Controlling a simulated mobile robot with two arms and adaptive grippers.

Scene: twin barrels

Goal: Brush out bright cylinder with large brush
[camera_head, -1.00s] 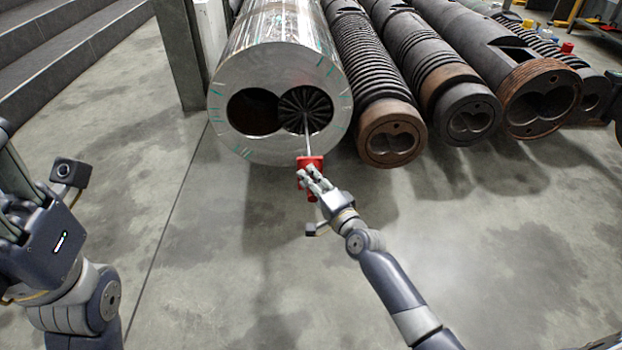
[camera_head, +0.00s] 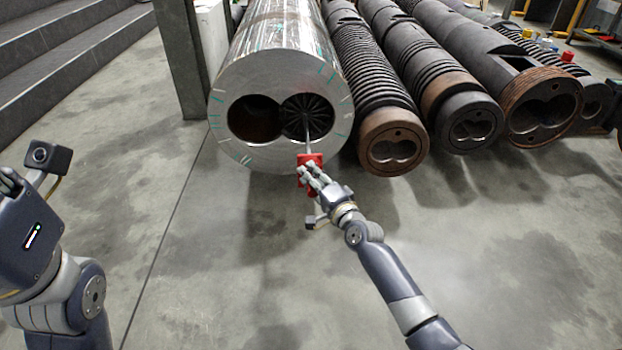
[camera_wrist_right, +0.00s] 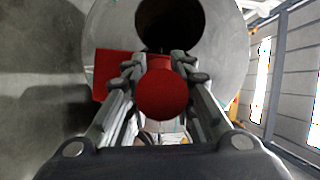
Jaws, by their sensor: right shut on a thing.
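The bright cylinder (camera_head: 272,72) is a large silver barrel with two joined bores in its end face. The large brush has a round dark bristle head (camera_head: 307,117) in the right bore, a thin rod and a red handle (camera_head: 309,160). My right gripper (camera_head: 310,172) is shut on the red handle just in front of the barrel's end. The right wrist view shows the fingers (camera_wrist_right: 160,82) on both sides of the red handle (camera_wrist_right: 161,95), with a dark bore beyond. My left arm is at the left edge; its fingers are mostly out of the picture.
Several dark, rusty barrels (camera_head: 393,142) lie side by side to the right of the bright one. A grey post (camera_head: 183,60) stands at its left, with steps (camera_head: 70,65) farther left. The concrete floor (camera_head: 240,270) in front is clear.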

